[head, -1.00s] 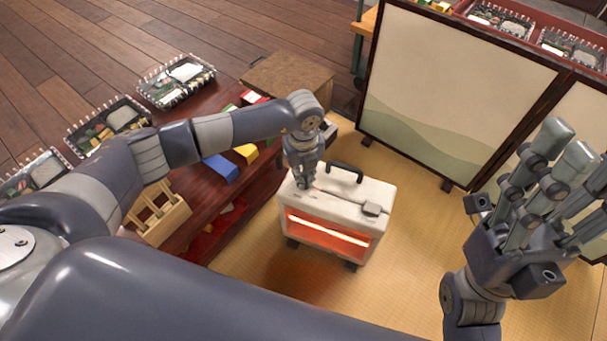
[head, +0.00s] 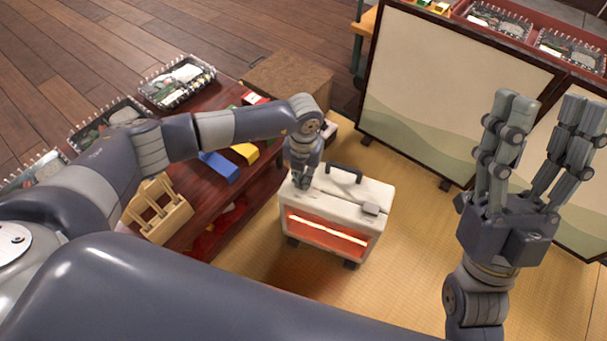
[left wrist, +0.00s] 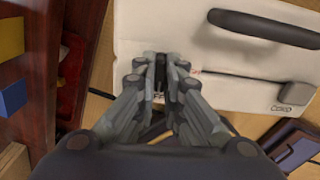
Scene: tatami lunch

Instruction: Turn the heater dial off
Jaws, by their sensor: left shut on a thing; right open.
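The white heater (head: 350,200) stands on the tatami in the head view, its front bar glowing orange. It has a black carry handle (head: 343,173) on top and a grey block at its right end; the handle also shows in the left wrist view (left wrist: 264,27). My left gripper (head: 301,183) points down at the left end of the heater's top. In the left wrist view its fingers (left wrist: 160,72) are closed together on the dial, which is mostly hidden between them. My right gripper (head: 535,150) is open and empty, fingers up, at the right.
A dark red low table (head: 205,190) stands left of the heater, with a wooden rack (head: 160,212), a blue block (head: 218,166) and a yellow block (head: 246,152). A folding screen (head: 450,90) stands behind. Tatami (head: 410,240) right of the heater is clear.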

